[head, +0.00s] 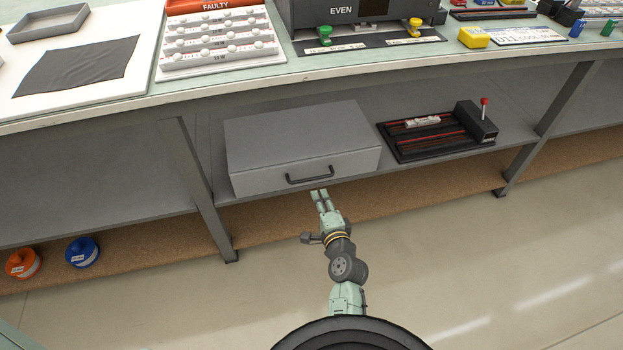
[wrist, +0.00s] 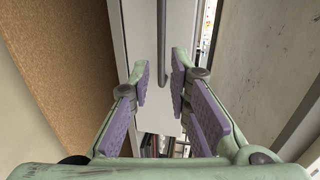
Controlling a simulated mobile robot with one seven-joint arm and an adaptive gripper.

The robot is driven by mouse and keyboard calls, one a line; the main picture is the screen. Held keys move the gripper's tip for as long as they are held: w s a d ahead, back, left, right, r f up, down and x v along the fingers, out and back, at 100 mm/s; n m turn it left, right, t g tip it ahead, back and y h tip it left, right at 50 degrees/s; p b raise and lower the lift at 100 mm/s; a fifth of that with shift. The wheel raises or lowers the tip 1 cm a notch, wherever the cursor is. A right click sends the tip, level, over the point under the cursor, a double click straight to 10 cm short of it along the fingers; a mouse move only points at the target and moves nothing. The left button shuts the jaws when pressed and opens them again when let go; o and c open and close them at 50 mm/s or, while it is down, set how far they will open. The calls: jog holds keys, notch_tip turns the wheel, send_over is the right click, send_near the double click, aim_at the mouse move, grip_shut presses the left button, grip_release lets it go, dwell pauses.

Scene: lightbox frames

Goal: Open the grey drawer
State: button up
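The grey drawer (head: 265,170) is a box-like unit on the shelf under the workbench, and it looks shut. Its dark bar handle (head: 309,175) is on the front face. My gripper (head: 319,194) is just in front of the drawer, below and slightly right of the handle's middle in the head view. In the wrist view my gripper (wrist: 161,72) is open, with purple pads on its fingers. The handle (wrist: 162,50) shows as a grey bar running lengthwise, ahead of and between the fingertips. I see no clear contact between fingers and handle.
A black device with red rails and a lever (head: 435,132) stands right of the drawer on the shelf (head: 290,187). Bench legs (head: 205,195) stand on both sides. Orange (head: 22,263) and blue (head: 82,251) spools lie at lower left. The floor in front is clear.

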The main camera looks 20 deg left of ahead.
aim_at(312, 180)
jog(key=x, duration=1)
jog(key=shift+w+a, duration=0.15)
jog(key=shift+c, duration=0.2)
grip_shut()
